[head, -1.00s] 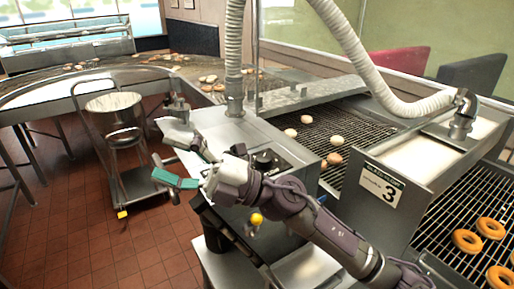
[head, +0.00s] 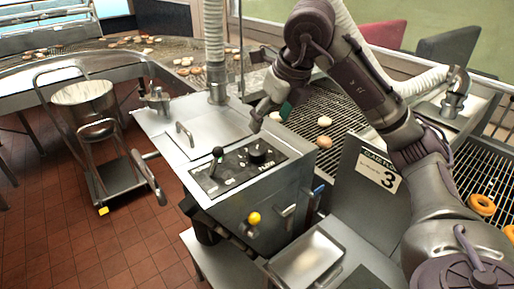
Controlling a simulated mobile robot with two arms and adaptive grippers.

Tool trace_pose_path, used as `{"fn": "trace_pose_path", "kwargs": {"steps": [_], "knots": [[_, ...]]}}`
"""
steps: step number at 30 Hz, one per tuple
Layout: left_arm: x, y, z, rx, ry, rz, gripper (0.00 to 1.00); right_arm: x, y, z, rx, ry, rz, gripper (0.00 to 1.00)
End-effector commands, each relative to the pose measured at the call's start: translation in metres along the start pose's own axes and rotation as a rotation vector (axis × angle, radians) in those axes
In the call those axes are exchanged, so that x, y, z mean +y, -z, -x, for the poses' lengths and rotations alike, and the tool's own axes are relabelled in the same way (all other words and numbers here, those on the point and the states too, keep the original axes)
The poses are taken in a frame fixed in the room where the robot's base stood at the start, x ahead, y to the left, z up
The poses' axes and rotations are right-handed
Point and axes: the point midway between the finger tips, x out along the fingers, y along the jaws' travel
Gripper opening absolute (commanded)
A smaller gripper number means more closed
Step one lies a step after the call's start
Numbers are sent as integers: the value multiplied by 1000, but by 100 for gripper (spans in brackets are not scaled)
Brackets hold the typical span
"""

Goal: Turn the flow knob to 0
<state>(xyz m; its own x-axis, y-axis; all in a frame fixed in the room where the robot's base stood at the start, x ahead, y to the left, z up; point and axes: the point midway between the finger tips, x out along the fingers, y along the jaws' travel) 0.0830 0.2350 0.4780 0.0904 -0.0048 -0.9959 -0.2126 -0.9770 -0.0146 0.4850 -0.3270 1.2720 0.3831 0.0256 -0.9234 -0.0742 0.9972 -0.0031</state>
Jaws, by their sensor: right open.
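The black round knob (head: 257,150) stands on the dark control panel (head: 233,177) on top of the steel machine. A black-topped lever (head: 217,158) stands on the same panel, left of the knob. My right gripper (head: 271,114) is open and empty, above and beyond the knob, near the conveyor side of the machine. It points down and does not touch the knob. One teal finger pad shows. My left gripper is not in view.
A yellow ball knob (head: 254,218) sticks out of the machine's front. A lidded hatch with a handle (head: 184,134) lies behind the panel. A wire conveyor with several doughnuts (head: 324,122) runs at right. A cart with a pot (head: 86,98) stands at left.

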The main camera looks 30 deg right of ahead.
Motion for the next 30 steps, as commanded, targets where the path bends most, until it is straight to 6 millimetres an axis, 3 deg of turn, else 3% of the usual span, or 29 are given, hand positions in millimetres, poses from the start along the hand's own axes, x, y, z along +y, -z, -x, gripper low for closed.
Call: {"fn": "trace_pose_path", "kwargs": {"steps": [9,15,21,29,30], "knots": [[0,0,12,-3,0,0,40,1,1,-69,7,-4,2,73],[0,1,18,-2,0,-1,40,2,0,-99,4,-5,2,73],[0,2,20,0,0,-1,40,2,0,-112,1,-4,3,73],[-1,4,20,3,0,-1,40,2,0,-113,0,-4,3,73],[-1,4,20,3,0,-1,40,2,0,-113,0,-4,3,67]]}}
